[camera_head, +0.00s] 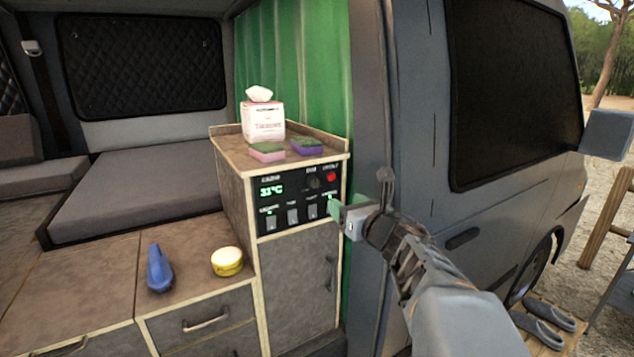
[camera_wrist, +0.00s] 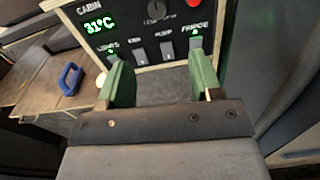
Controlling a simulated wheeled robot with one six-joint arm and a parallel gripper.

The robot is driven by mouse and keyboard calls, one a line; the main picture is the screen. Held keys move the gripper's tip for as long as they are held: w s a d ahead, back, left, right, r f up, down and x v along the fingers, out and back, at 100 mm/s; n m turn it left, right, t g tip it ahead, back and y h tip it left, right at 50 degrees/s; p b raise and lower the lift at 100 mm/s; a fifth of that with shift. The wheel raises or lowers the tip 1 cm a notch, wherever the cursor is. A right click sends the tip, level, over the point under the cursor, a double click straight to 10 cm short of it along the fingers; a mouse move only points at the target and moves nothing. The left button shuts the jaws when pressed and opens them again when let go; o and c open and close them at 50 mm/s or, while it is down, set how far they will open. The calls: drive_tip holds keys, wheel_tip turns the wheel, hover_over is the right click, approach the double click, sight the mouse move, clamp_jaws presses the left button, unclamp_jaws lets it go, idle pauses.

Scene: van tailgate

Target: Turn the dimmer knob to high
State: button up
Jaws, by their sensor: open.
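The dimmer knob (camera_head: 314,182) is a small dark round knob on the black control panel (camera_head: 290,190) at the top of the cabinet front. My gripper (camera_head: 336,209) has green fingers and is in front of the panel's lower right side. In the wrist view my gripper (camera_wrist: 160,72) is open and empty, its fingers apart below the knob and over the switch row. The gripper is not touching the knob.
A green 31°C display (camera_wrist: 98,24), a red button (camera_head: 331,177) and several rocker switches (camera_head: 292,216) share the panel. A tissue box (camera_head: 264,120) and two sponges (camera_head: 307,146) stand above. The van's door pillar (camera_head: 371,130) is close on the right.

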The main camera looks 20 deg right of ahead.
sight(315, 183)
drive_tip(key=shift+n+y, duration=0.3)
drive_tip(key=shift+n, duration=0.1)
drive_tip(key=w+p, duration=0.1)
drive_tip(key=w, duration=0.3)
drive_tip(key=w+a+p, duration=0.1)
drive_tip(key=w, duration=0.4)
drive_tip(key=w+p, duration=0.1)
drive_tip(key=w, duration=0.3)
drive_tip(key=shift+w+a+p, duration=0.25)
drive_tip(key=shift+a+p, duration=0.05)
drive_tip(key=shift+a, duration=0.05)
drive_tip(key=c, duration=0.9)
